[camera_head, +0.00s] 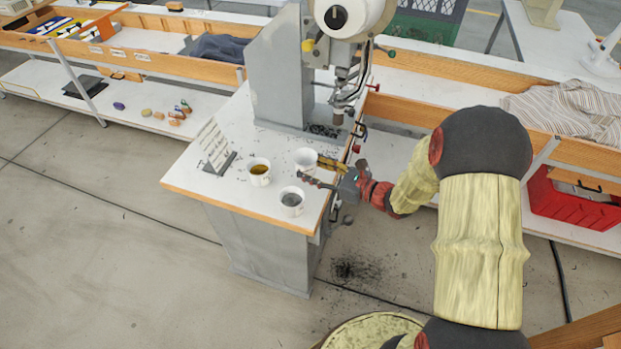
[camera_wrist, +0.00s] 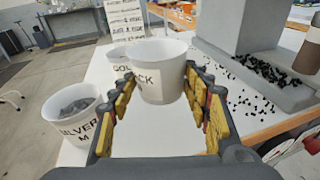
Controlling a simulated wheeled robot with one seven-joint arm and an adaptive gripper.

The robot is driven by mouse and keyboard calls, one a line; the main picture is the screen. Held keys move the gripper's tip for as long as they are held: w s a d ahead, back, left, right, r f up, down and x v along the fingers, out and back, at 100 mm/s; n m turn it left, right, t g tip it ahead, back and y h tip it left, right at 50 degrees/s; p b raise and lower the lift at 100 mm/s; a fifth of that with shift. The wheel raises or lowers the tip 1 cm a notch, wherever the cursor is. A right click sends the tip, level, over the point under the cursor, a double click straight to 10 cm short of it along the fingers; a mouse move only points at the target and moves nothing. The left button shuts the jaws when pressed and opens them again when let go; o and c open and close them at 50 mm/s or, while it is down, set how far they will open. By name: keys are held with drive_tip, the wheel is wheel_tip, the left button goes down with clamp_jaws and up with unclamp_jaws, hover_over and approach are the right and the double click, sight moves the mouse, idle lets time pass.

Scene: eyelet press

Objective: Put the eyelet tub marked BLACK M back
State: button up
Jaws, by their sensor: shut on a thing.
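The white tub held by my gripper shows the letters "CK" in the wrist view (camera_wrist: 160,75), the rest of its mark being hidden by a finger. In the head view the same tub (camera_head: 304,158) is at the right side of the press table, upright. My gripper (camera_head: 318,170) has its yellow-padded fingers on either side of it; they also show in the wrist view (camera_wrist: 160,95). I cannot tell whether the tub touches the table. A tub marked SILVER M (camera_wrist: 76,120) stands to the left, and one marked GOLD (camera_wrist: 117,60) stands behind, partly hidden.
The tabletop (camera_head: 230,200) also bears a sign stand (camera_head: 216,150) at the left. The grey press column (camera_head: 278,75) and press head (camera_head: 345,60) rise close behind the tubs. Black eyelets (camera_wrist: 265,75) lie scattered at the column's foot. The table's front left is clear.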

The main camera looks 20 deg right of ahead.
drive_tip(key=shift+w+f, duration=0.15)
drive_tip(key=shift+f, duration=0.1)
drive_tip(key=shift+w+a+f+b, duration=0.15)
drive_tip(key=shift+f+b, duration=0.35)
drive_tip(key=shift+f, duration=0.35)
drive_tip(key=shift+w+f+b, duration=0.1)
drive_tip(key=shift+f+b, duration=0.4)
drive_tip(key=shift+f, duration=0.35)
drive_tip(key=shift+f, duration=0.2)
drive_tip(key=o, duration=1.2)
drive_tip(key=shift+r, duration=0.15)
